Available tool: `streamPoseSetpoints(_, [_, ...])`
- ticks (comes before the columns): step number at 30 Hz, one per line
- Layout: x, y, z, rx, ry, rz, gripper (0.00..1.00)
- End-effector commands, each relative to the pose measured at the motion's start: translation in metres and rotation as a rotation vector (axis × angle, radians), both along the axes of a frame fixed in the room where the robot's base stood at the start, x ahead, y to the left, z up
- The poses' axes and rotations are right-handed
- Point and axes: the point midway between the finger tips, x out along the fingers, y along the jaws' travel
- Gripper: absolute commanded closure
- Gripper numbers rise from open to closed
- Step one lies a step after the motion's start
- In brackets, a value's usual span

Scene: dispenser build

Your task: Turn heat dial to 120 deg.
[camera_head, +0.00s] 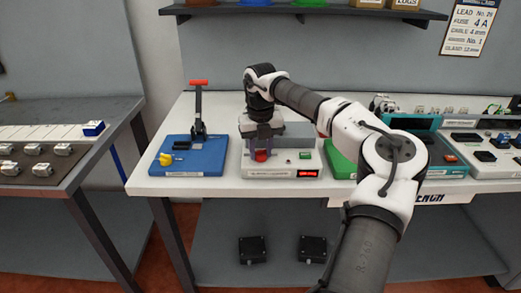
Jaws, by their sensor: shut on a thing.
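My gripper (262,152) points down over the front left of a pale box-shaped unit (308,158) on the white bench. Its fingers are shut around a small red dial (261,156) on that unit. The dial is partly hidden by the fingers, and I cannot read its angle or any scale. A lit red display (310,174) sits at the unit's front right, its figures too small to read.
Left of the unit is a blue base (208,162) with an upright red-handled lever (198,100) and a yellow piece (166,159). A green unit (341,163) stands close on the right. A shelf (300,12) hangs above. The bench's front left edge is clear.

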Motion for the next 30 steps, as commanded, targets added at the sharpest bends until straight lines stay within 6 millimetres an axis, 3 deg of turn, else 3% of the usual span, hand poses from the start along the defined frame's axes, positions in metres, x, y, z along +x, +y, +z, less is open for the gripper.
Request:
streamPoseSetpoints(13, [0.0, -0.0008, 0.0003, -0.001, 0.001, -0.011, 0.91])
streamPoseSetpoints(14, [0.0, -0.0008, 0.0003, -0.001, 0.001, -0.011, 0.65])
streamPoseSetpoints(18, [-0.0001, -0.0005, 0.0002, 0.0, 0.001, -0.01, 0.47])
streamPoseSetpoints(30, [0.0003, -0.0001, 0.0083, 0.0, -0.001, -0.01, 0.47])
